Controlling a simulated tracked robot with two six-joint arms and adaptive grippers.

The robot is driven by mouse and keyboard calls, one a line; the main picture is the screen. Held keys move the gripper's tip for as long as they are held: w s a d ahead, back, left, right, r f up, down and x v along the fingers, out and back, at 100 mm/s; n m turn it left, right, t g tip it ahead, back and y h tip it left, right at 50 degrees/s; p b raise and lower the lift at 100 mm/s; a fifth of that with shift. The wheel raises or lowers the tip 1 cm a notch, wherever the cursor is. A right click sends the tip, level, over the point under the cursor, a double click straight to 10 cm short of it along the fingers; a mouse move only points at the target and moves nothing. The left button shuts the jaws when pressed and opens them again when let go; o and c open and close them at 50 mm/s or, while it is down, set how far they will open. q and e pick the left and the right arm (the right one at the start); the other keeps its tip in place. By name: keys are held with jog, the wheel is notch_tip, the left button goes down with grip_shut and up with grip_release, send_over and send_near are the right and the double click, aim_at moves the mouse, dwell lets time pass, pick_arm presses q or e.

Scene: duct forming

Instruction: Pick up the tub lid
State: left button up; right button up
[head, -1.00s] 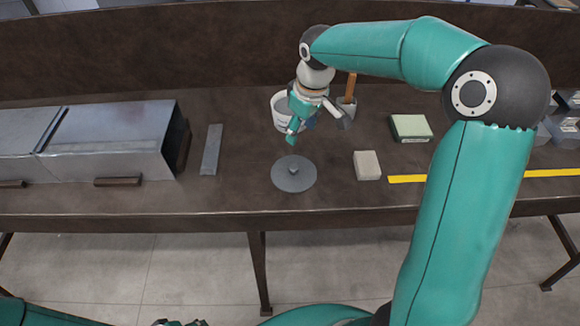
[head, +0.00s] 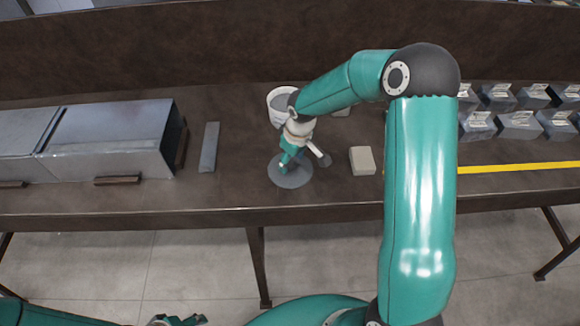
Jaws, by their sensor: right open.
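The tub lid (head: 293,181) is a round grey disc lying flat on the brown bench. My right gripper (head: 284,168) is open, pointing down right over the middle of the lid, and it hides the lid's knob. I cannot tell whether the fingers touch the knob. The white tub (head: 276,110) stands behind the lid, partly covered by my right arm. My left gripper (head: 180,321) shows only in part at the bottom edge, low in front of the bench; its jaws are not clear.
A pale block (head: 362,160) sits just right of the lid. A grey metal strip (head: 209,147) and a sheet-metal duct (head: 105,138) lie to the left. Several grey blocks (head: 478,124) stand at the right behind a yellow strip (head: 515,168).

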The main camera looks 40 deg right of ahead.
jog(key=shift+w+f, duration=0.2)
jog(key=shift+f, duration=0.85)
grip_shut()
jog(key=shift+r, duration=0.15)
